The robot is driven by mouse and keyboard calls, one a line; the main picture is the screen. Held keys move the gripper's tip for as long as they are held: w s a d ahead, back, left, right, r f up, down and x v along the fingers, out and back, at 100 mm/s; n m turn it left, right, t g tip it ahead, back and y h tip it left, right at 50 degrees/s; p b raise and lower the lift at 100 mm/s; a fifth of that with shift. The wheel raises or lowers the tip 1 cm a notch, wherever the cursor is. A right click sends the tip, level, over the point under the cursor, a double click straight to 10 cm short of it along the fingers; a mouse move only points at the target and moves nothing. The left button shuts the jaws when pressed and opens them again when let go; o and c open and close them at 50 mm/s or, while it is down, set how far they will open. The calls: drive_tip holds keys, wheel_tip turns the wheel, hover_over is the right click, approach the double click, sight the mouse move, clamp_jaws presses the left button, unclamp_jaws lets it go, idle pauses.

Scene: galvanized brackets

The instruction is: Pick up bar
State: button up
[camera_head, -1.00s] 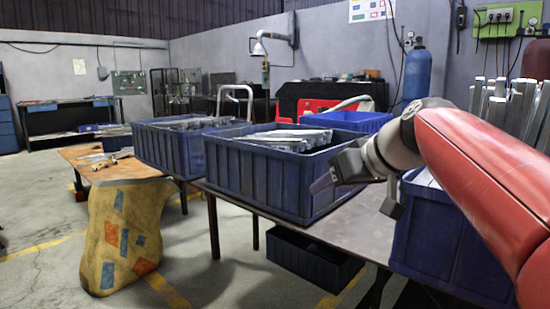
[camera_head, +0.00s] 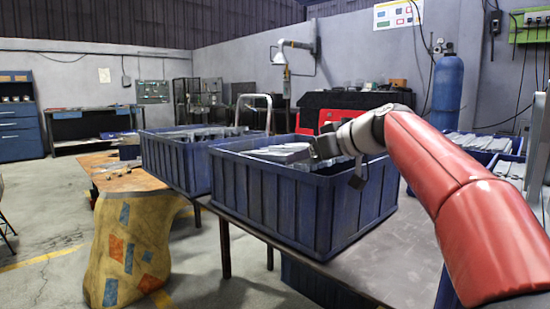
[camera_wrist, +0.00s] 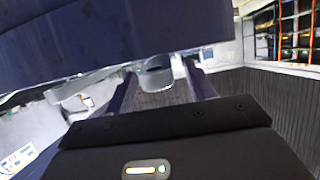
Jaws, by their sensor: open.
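Several grey metal bars (camera_head: 283,153) lie piled in the middle blue bin (camera_head: 268,200); I cannot tell which one is the task's bar. My gripper (camera_head: 316,150) is over the right part of this bin, close to the bars; contact cannot be told. In the wrist view my gripper (camera_wrist: 162,88) is open, with its two fingers apart and no bar seen held between them. That view looks upside down, with a dark blue surface, probably a bin wall, across its top. My forearm hides part of the bin's right side.
Another blue bin (camera_head: 172,160) with metal parts stands behind to the left. A blue bin (camera_head: 485,148) with parts is at the right. The bins stand on a grey table (camera_head: 345,268).

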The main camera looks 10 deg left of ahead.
drive_tip(key=shift+w+a, duration=0.2)
drive_tip(key=c, duration=1.1)
clamp_jaws()
